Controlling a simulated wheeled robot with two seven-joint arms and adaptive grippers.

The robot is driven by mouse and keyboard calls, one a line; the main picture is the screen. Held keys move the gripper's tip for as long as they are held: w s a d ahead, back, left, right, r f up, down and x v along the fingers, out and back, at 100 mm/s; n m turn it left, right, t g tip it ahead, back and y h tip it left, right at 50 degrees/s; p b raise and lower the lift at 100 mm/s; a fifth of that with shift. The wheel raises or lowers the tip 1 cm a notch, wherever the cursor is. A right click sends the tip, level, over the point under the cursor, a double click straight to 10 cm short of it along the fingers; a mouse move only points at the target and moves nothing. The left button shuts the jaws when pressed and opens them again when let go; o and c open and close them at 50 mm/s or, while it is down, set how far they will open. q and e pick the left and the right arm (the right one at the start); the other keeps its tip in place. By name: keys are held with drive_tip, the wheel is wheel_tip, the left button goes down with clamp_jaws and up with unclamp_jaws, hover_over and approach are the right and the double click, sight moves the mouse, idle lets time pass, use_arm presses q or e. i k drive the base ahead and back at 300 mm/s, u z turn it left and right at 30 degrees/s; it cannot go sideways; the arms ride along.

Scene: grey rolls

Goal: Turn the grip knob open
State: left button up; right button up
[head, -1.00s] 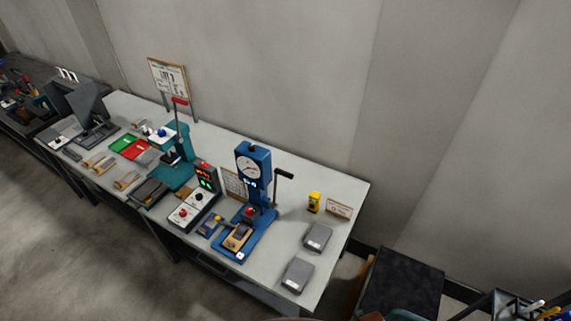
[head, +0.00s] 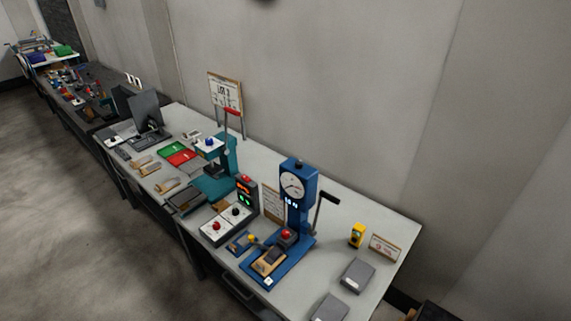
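A blue test stand (head: 296,195) with a round dial and a black side crank (head: 328,198) stands on the grey table (head: 383,240). On its base are a red knob (head: 286,233), a tan block (head: 268,262) and a small yellow knob (head: 252,238) just to the left. A white control box (head: 225,221) beside it carries a red knob (head: 216,226) and a black knob (head: 236,211). A teal press (head: 216,180) with a blue-topped part stands farther left. I cannot tell which knob is the grip knob or how it is turned. Neither gripper is in view.
Two grey boxes (head: 357,276) lie near the table's right end, with a yellow device (head: 356,236) and a small sign (head: 384,248) behind them. Green and red trays (head: 181,158) and a dark screen (head: 147,112) are farther left. A wall runs behind; open floor (head: 90,230) lies in front.

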sight(286, 234)
drive_tip(key=k, duration=0.5)
drive_tip(key=u, duration=1.55)
drive_tip(key=i, duration=1.15)
drive_tip(key=z, duration=1.85)
